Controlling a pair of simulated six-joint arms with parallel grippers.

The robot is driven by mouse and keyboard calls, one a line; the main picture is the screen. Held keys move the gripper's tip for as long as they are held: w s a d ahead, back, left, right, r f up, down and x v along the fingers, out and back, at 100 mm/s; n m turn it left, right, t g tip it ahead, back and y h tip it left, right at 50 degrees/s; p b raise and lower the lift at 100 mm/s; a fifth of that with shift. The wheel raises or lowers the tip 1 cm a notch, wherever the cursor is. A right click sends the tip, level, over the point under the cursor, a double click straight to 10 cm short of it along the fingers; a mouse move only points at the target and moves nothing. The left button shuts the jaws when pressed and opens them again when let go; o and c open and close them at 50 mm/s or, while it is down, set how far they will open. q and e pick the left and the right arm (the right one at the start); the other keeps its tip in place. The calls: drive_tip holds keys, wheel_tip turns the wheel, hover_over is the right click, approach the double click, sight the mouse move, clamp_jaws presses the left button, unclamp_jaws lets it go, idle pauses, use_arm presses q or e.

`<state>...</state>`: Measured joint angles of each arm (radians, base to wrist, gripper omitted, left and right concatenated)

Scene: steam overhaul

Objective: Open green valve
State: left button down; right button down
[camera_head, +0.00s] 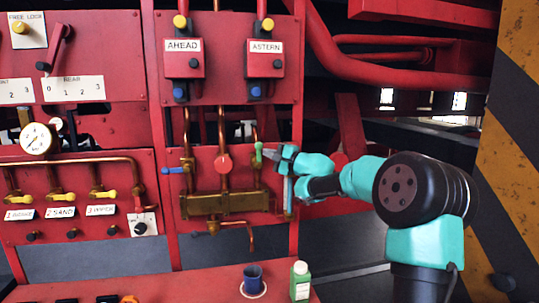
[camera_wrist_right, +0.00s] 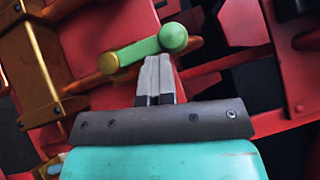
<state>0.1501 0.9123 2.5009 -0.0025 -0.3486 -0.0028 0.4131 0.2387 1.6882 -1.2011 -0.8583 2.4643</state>
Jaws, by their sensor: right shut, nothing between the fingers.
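The green valve handle (camera_head: 259,153) sits on a copper pipe at the right side of the brass pipework on the red panel. In the right wrist view, the green handle (camera_wrist_right: 148,48) runs from a brass hub on the left to a round green knob on the right. My right gripper (camera_head: 268,152) is shut and empty, with its fingertips right at the handle. In the right wrist view the closed fingertips (camera_wrist_right: 157,64) lie just below the handle, close to the knob; I cannot tell if they touch it. My left gripper is not in view.
A blue valve handle (camera_head: 178,170) and a red round valve (camera_head: 223,163) are on the same pipework. The brass manifold (camera_head: 224,203) lies below. A blue cup (camera_head: 253,280) and a green bottle (camera_head: 300,281) stand on the red surface in front.

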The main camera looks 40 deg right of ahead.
drive_tip(key=shift+r, duration=0.45)
drive_tip(key=s+d, duration=0.7)
drive_tip(key=s, duration=0.4)
drive_tip(key=shift+f, duration=0.4)
